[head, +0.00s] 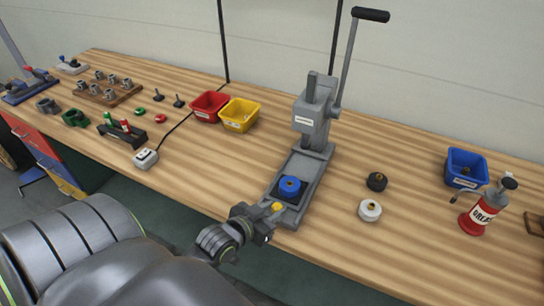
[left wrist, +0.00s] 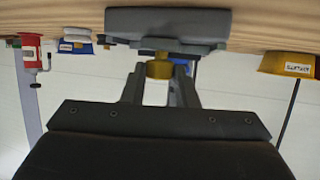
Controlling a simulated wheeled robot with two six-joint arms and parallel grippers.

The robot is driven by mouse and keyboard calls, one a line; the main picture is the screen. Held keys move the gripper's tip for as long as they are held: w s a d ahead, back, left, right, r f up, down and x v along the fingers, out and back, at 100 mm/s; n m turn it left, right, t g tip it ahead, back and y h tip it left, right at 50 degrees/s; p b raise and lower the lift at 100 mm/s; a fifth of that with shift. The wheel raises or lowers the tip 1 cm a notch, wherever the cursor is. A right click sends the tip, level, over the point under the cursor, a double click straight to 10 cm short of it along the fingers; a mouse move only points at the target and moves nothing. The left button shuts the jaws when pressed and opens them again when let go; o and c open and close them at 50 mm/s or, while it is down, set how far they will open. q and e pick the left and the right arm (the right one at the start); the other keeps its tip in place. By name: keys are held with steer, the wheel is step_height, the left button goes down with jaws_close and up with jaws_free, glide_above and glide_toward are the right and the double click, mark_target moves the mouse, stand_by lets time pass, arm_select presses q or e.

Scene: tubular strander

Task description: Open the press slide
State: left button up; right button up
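The grey arbor press (head: 305,125) stands on the wooden bench with its long lever raised. Its slide bed (head: 297,178) runs toward the front edge of the bench. A dark blue fixture with a round blue part (head: 290,187) sits near the bed's front end. A yellow knob (head: 277,207) is at the front end of the slide. My left gripper (head: 271,213) is at this knob. My right gripper is in neither view.
Red (head: 210,106) and yellow (head: 239,115) bins stand left of the press. A black part (head: 377,181) and a white part (head: 370,210) lie to its right, with a blue bin (head: 466,168) and a red grease can (head: 482,212) beyond. Bare bench surrounds the press.

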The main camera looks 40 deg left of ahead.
arm_select(q)
steer(key=o, duration=0.4)
steer(key=b+v, duration=0.1)
steer(key=v, duration=1.6)
steer(key=shift+s+r, duration=0.1)
steer(key=s+a+f+g+y, duration=0.1)
steer(key=a+f+g, duration=0.15)
steer(key=f, duration=0.85)
steer(key=s+a+f+n+g+y, duration=0.1)
steer(key=s+a+f+g, duration=0.15)
steer(key=f, duration=0.75)
steer(key=s+a+f+g+y, duration=0.1)
steer(key=a+f, duration=0.2)
steer(key=f, duration=0.8)
steer(key=s+d+f+g, duration=0.2)
steer(key=s+f, duration=0.2)
steer(key=f, duration=0.2)
steer(key=s+d+f+g+h, duration=0.1)
steer(key=s+d+f+g, duration=0.1)
steer(key=f, duration=0.4)
steer(key=s+d+f+g, duration=0.2)
steer(key=s+d+f, duration=0.2)
steer(key=s+f, duration=0.2)
steer(key=shift+s+d+f+h, duration=0.2)
steer(key=shift+s+f+h, duration=0.15)
steer(key=shift+s, duration=0.1)
